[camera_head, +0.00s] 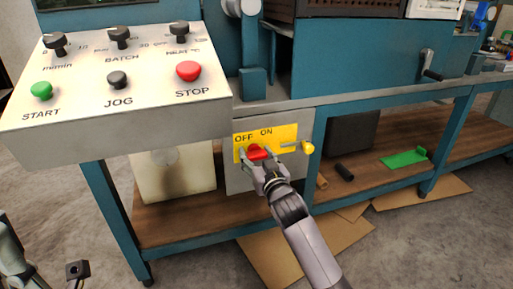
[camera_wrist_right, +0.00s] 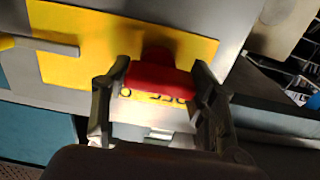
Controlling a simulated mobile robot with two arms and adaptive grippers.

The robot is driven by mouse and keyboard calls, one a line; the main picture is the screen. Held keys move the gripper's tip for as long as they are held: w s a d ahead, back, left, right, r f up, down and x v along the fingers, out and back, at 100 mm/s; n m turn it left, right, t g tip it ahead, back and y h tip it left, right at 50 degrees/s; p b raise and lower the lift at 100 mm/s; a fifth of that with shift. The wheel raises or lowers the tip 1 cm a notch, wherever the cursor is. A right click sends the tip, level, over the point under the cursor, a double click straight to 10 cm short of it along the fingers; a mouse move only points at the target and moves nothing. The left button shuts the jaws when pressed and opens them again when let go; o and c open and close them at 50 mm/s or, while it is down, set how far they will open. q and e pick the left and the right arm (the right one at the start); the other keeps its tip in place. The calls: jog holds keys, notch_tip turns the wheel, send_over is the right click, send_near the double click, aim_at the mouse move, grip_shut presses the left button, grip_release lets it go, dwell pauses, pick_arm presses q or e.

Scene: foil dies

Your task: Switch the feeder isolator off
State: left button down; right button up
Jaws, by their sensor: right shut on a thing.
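The isolator's red handle (camera_head: 257,150) sits on a yellow plate (camera_head: 291,131) marked OFF at left and ON at right, on a grey box under the machine. My right gripper (camera_head: 256,158) is at the handle with a finger on either side. In the right wrist view the red handle (camera_wrist_right: 158,78) lies between the two fingers of the right gripper (camera_wrist_right: 160,85), which is shut on it. The fingers and wrist hide part of the handle, so I cannot tell which mark it points to.
A yellow-ended lever (camera_head: 307,147) sticks out right of the plate. The control panel (camera_head: 110,135) with START, JOG and STOP buttons overhangs at upper left. A dark cylinder (camera_head: 344,172) and a green piece (camera_head: 403,160) lie on the wooden shelf. Cardboard lies on the floor below.

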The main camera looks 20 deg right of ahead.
dwell(0.3)
jog(key=o, duration=1.2)
jog(key=shift+c, duration=0.2)
jog(key=s, duration=1.2)
jog(key=shift+d, duration=0.2)
